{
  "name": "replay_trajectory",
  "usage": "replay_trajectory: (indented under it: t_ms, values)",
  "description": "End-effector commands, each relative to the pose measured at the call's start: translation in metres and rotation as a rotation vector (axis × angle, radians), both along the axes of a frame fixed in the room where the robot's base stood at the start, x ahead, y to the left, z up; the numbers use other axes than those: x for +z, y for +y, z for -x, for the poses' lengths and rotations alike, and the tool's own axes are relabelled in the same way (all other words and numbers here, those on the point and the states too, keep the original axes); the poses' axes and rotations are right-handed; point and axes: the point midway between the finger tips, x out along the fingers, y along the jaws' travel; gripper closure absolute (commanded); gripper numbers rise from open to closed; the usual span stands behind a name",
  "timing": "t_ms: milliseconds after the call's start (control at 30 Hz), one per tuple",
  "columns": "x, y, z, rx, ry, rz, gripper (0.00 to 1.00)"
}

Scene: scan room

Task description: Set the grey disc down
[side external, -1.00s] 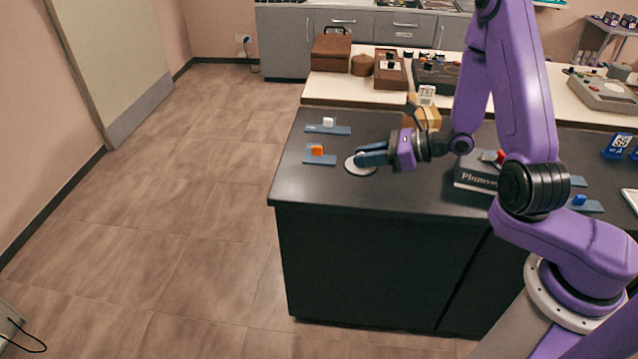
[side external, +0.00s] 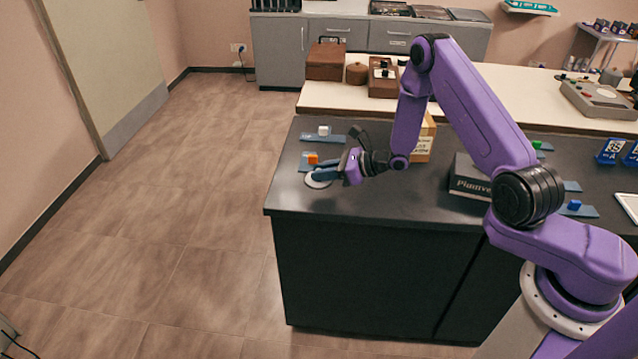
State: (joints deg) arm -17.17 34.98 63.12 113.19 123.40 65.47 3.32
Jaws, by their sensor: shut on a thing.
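The pale grey disc (side external: 318,181) is at the tips of my gripper (side external: 323,174), near the left front corner of the dark table (side external: 380,205). My gripper is shut on the disc, with its fingers pointing left and slightly down. The disc lies roughly flat, low over the tabletop; I cannot tell whether it touches the surface. The fingers cover part of its upper side.
An orange block (side external: 312,158) on a blue plate is just behind the disc. A white block (side external: 323,131) on another plate stands farther back. A yellow box (side external: 424,145) and a dark lettered box (side external: 470,181) are to the right. The table front is clear.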

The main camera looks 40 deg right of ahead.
Motion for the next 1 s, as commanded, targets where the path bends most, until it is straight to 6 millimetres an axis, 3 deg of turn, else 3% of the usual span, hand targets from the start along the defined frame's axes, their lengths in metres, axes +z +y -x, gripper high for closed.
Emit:
replay_trajectory:
  t_ms: [333, 600, 1000]
  values:
    - [-0.022, 0.002, -0.017, 0.001, 0.001, 0.0, 1.0]
    - [-0.05, 0.001, -0.017, 0.0, 0.001, -0.001, 1.0]
    - [-0.053, 0.001, -0.017, 0.0, 0.0, 0.0, 1.0]
